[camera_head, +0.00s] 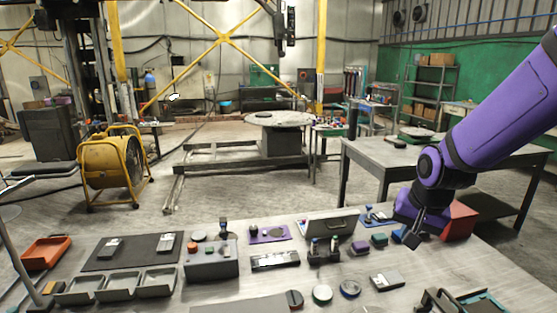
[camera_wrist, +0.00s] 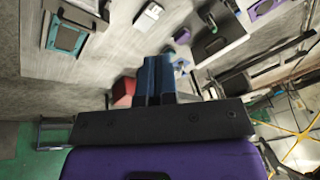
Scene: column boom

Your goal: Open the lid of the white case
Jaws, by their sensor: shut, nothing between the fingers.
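The pale case (camera_head: 316,227) with a dark handle on its front stands toward the back of the near workbench, right of the purple mat. It is small in the head view, and I cannot tell how its lid sits. My gripper (camera_head: 411,238) hangs over the right part of the bench, to the right of the case and apart from it. In the wrist view my gripper's blue fingers (camera_wrist: 155,78) are together, with nothing between them.
A red box (camera_head: 460,221) stands close to the right of my gripper. A bottle holder (camera_head: 323,254), a purple block (camera_head: 360,248) and a blue tray (camera_head: 379,216) lie around the case. A teal-lined tray (camera_wrist: 68,38) is at the bench's near right. Bare bench shows below my gripper.

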